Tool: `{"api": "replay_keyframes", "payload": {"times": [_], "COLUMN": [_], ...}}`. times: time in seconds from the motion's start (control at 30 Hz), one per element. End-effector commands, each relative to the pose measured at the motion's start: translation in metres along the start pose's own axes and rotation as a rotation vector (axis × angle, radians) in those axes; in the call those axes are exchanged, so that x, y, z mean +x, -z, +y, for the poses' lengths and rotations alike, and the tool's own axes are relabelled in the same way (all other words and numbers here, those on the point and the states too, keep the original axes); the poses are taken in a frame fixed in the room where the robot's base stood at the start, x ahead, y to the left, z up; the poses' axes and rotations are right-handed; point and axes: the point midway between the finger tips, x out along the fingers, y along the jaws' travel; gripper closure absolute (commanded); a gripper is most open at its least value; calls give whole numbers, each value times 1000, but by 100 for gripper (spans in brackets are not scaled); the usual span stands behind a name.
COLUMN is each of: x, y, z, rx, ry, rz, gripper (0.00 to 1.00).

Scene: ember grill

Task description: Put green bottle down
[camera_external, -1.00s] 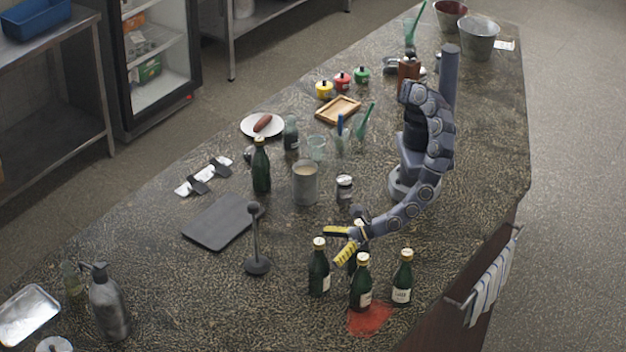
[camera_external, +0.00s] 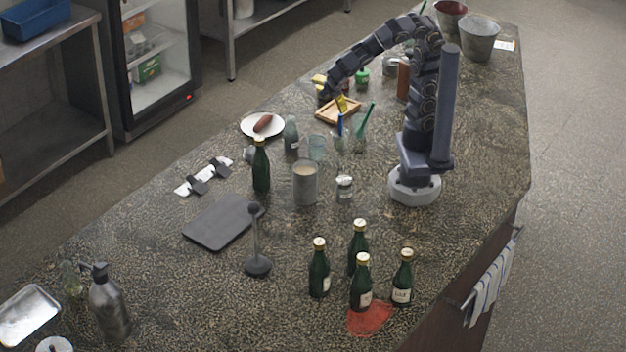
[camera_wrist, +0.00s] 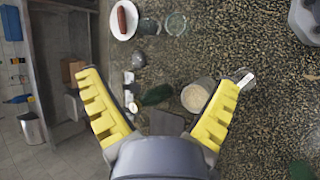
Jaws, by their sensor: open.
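Several green bottles with gold caps stand upright on the counter. A close group near the front holds a left bottle (camera_external: 319,270), a back bottle (camera_external: 357,246), a front bottle (camera_external: 361,285) by a red patch, and a right bottle (camera_external: 403,280). Another green bottle (camera_external: 261,168) stands apart, near the plate. My gripper (camera_external: 333,92) is raised over the far part of the counter, well away from the group. In the wrist view its yellow fingers (camera_wrist: 160,108) are spread wide with nothing held between them. A dark green bottle (camera_wrist: 156,95) shows below, between them.
A grey canister (camera_external: 305,186), a jar (camera_external: 344,188), a dark stand (camera_external: 257,250) and a black board (camera_external: 222,222) occupy the middle. A white plate (camera_external: 250,130) with a sausage and a wooden tray (camera_external: 326,112) lie near my gripper. The front left counter has free room.

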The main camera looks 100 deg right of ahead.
Motion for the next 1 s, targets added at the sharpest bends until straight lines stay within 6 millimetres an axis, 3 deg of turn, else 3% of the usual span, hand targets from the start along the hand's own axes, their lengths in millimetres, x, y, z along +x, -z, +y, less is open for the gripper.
{"api": "replay_keyframes", "payload": {"times": [0.03,0.13,0.3,0.4,1.0], "x": [3,0,-23,-32,-37], "y": [-26,-58,-84,-89,-91], "z": [-14,-49,-98,-113,-122], "rx": [118,297,478,528,542], "ry": [126,348,615,693,740], "rz": [3,14,47,62,56], "gripper": [9,9,9,9,9]}}
